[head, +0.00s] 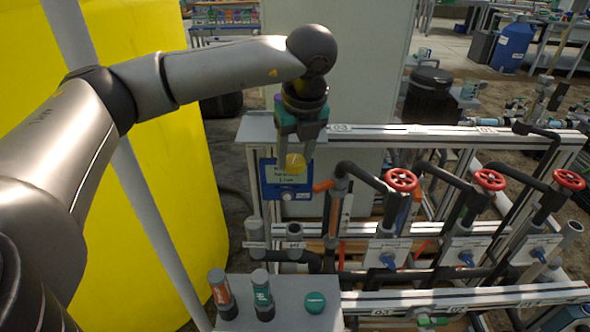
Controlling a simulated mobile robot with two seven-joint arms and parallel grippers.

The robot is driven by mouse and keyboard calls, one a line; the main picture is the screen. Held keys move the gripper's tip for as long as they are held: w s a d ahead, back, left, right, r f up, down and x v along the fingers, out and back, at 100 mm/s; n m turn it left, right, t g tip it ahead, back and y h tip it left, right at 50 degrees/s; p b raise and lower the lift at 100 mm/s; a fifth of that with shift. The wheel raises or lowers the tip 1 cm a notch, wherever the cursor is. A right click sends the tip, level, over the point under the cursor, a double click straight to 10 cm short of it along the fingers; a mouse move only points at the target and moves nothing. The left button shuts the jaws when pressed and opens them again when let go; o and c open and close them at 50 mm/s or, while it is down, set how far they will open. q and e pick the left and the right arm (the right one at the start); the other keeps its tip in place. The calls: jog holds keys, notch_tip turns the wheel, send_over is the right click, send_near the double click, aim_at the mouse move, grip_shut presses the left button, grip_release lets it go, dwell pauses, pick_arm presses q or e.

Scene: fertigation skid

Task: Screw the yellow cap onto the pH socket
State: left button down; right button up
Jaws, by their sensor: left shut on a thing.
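My left gripper (297,149) points down in the middle of the head view, in front of a blue-framed panel (288,192). It is shut on the yellow cap (295,164), which shows just under the fingertips. Below it, two short grey upright sockets stand side by side on the skid's left end. The right one, over a small label that seems to read pH, is the pH socket (294,231). The cap is well above this socket and apart from it. My right gripper is not in view.
A grey box (285,296) with an orange-banded and a green-banded bottle and a green knob stands in front. Pipes with red handwheels (401,180) fill the skid to the right. A big yellow tank (160,200) stands at left.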

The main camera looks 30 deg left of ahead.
pick_arm(q)
jog(key=shift+r, duration=0.7)
jog(key=shift+w+d+f+p, duration=0.1)
jog(key=shift+w+f+p, duration=0.05)
jog(key=shift+f+p, duration=0.3)
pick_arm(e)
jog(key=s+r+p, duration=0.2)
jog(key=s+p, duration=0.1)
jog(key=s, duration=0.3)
pick_arm(q)
jog(key=shift+a+f+m+t+h+b, duration=0.1)
jog(key=shift+f+m+b, duration=0.5)
jog(key=shift+f, duration=2.15)
jog(key=shift+a+f+m+t+h+b, duration=0.1)
jog(key=shift+f+m+b, duration=0.45)
jog(key=shift+f, duration=2.25)
jog(key=shift+f+m+t+h+b, duration=0.1)
jog(key=shift+f+m+b, duration=0.5)
jog(key=shift+f, duration=2.15)
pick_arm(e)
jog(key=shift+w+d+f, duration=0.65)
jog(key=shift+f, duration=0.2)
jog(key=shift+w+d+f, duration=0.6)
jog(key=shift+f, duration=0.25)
pick_arm(q)
jog(key=shift+f, duration=0.25)
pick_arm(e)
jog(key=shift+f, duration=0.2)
